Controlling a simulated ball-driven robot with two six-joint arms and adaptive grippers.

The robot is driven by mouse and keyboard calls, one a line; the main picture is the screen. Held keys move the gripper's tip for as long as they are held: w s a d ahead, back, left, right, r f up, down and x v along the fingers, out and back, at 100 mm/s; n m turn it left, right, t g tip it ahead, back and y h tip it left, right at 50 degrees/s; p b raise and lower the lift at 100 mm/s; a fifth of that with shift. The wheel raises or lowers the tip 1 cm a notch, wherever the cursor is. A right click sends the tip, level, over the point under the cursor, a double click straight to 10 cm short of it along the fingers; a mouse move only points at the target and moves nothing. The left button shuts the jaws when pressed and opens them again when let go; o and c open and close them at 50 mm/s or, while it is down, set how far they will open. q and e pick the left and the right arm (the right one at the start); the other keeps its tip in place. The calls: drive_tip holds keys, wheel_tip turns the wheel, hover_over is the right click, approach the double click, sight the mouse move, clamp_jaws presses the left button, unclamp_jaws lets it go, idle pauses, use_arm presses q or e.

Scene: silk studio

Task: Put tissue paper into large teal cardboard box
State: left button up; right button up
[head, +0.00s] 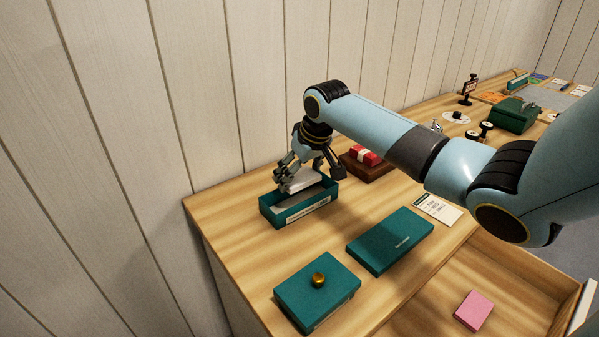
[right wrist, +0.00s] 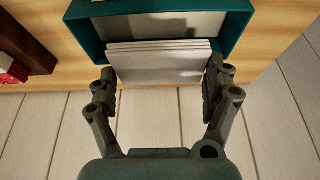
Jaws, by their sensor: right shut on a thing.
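The large teal cardboard box (head: 303,213) stands open on the table, with a pale label on its front wall. My right gripper (head: 302,181) is over the box and shut on the white tissue paper (head: 299,178). In the right wrist view, the tissue paper (right wrist: 159,62) is a flat stack of several sheets between the two fingers (right wrist: 160,90). Its far edge overlaps the opening of the box (right wrist: 235,42). I cannot tell whether the stack touches the box floor. My left gripper is not in view.
A flat teal lid (head: 390,240) and a teal box with a gold knob (head: 318,290) lie in front. A brown box with a red item (head: 366,157) stands behind at right. A pink block (head: 473,310) lies in an open drawer. Plank walls stand behind.

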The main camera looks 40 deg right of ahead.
drive_tip(key=shift+p, duration=0.45)
idle(0.5)
drive_tip(key=o, duration=0.7)
wheel_tip(320, 180, up, 6)
drive_tip(key=p, duration=0.6)
drive_tip(key=shift+f, duration=0.15)
drive_tip(key=shift+r+p, duration=0.5)
drive_tip(key=shift+r, duration=0.65)
